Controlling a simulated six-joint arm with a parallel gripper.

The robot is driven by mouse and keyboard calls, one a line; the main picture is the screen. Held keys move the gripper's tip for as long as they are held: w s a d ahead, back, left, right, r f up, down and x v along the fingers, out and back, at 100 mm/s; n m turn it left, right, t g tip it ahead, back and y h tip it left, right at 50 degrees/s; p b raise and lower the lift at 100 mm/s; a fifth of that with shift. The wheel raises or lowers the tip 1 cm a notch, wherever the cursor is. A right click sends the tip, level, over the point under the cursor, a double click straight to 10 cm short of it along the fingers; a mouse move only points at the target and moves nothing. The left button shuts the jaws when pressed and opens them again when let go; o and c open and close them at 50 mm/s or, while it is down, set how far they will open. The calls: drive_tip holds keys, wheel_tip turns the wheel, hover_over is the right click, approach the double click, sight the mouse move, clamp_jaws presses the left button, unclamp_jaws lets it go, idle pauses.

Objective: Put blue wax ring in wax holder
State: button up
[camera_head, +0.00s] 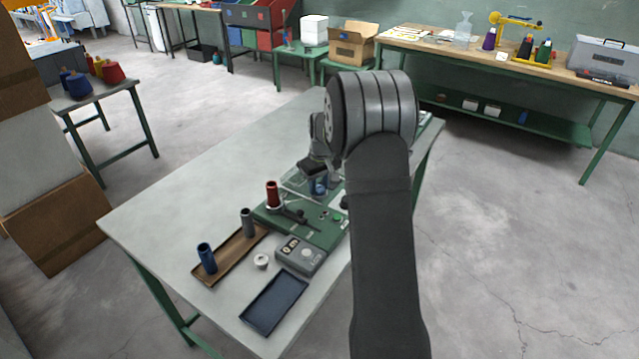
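A small blue object (319,188), possibly the blue wax ring, shows just below my gripper (318,176) at the back of the green machine. My gripper hangs low over that spot, with its fingers small and partly hidden by my arm. I cannot tell whether it is open or shut, or whether it touches the blue object. The wax holder cannot be told apart with certainty among the small parts on the green machine base (325,232). A red spool (272,194) stands upright on a pale disc at the machine's left.
A brown tray (229,256) holds an upright blue tube (206,257) and a grey tube (247,222). A white ring-shaped part (261,261), a grey control box (300,255) and an empty dark tray (274,302) are near the front. The table's left (190,200) is clear.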

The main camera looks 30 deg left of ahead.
drive_tip(key=shift+o, duration=1.3)
wheel_tip(320, 180, up, 13)
drive_tip(key=d, duration=0.1)
drive_tip(key=shift+s+d, duration=0.15)
drive_tip(key=shift+s, duration=0.25)
drive_tip(key=f, duration=0.4)
drive_tip(key=a+f, duration=0.1)
drive_tip(key=f, duration=0.8)
drive_tip(key=shift+w+a, duration=0.15)
drive_tip(key=shift+w, duration=0.2)
drive_tip(key=shift+r, duration=0.25)
drive_tip(key=shift+f, duration=0.1)
